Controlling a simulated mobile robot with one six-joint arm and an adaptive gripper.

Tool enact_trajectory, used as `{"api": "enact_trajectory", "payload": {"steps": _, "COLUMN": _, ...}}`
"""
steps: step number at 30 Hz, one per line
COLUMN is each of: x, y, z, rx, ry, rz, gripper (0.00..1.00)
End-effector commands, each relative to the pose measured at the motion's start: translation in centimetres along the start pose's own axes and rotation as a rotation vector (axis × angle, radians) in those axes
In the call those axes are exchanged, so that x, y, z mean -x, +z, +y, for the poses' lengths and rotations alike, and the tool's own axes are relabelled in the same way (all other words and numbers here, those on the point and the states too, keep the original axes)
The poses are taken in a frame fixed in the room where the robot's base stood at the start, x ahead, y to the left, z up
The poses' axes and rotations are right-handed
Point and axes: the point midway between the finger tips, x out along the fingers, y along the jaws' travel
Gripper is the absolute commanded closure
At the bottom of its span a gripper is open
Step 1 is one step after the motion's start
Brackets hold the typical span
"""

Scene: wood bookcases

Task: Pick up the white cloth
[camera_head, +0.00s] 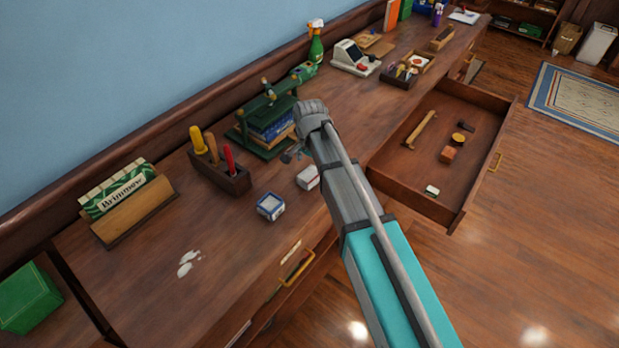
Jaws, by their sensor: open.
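No thing is plainly a white cloth. A flat, uneven white patch (186,264) lies on the near left of the wooden counter; I cannot tell whether it is cloth or a spill. A small white block-like thing (308,178) sits near the counter's front edge, just left of my arm.
A blue-and-white box (270,206), a tool caddy (221,178), a green rack with books (268,129) and a sign holder (133,207) stand on the counter. An open drawer (400,196) juts out at right. The counter around the white patch is clear.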

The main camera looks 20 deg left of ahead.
Motion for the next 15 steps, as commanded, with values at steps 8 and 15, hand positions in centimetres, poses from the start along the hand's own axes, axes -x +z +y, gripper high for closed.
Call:
{"api": "enact_trajectory", "payload": {"steps": 8, "x": -0.9, "y": 0.0, "z": 0.0, "rx": 0.0, "ry": 0.0, "rz": 0.0, "gripper": 0.0}}
{"api": "enact_trajectory", "payload": {"steps": 15, "x": -2.8, "y": 0.0, "z": 0.0, "rx": 0.0, "ry": 0.0, "rz": 0.0, "gripper": 0.0}}
